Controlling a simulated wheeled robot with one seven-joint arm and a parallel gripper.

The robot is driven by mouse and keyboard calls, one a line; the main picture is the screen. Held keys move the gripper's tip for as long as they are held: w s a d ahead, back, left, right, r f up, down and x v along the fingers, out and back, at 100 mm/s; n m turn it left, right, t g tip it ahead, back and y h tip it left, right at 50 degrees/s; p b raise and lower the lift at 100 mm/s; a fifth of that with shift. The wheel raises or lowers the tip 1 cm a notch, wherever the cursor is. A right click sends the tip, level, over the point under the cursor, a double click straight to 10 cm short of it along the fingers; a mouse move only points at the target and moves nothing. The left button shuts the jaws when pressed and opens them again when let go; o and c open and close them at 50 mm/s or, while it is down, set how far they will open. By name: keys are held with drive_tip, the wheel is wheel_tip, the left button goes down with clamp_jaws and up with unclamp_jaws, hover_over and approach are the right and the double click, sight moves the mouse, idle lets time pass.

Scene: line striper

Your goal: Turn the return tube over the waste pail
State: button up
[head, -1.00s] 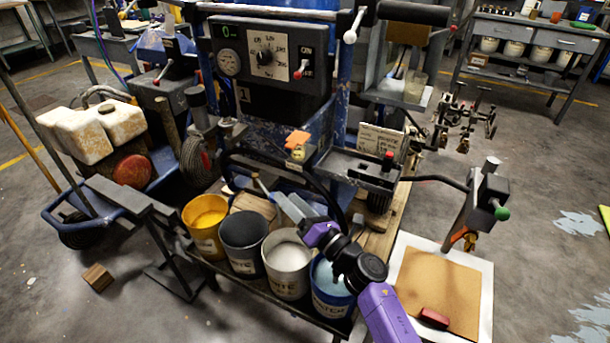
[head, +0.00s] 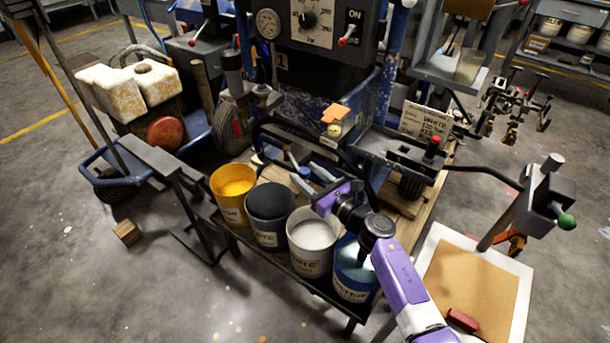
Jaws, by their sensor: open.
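My gripper (head: 307,174) is open and empty, its two grey fingers pointing up and left, above and behind the dark and white pails in the picture. A dark pail (head: 268,237) has a partly readable label that may say WASTE. A black curved tube (head: 352,160) arches behind my gripper, near the front of the blue machine; it may be the return tube, and its end is hard to make out. My gripper appears apart from it, though the depth is unclear. My purple forearm covers part of the blue WATER pail (head: 352,285).
A yellow pail (head: 232,212) and a white pail (head: 311,258) stand in the same row on the low shelf. A panel with a gauge and knob (head: 308,18) rises behind. A tan board (head: 475,283) with a red block lies at right.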

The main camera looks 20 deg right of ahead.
drive_tip(key=shift+w+a, duration=0.2)
drive_tip(key=shift+w, duration=0.3)
clamp_jaws()
idle(1.2)
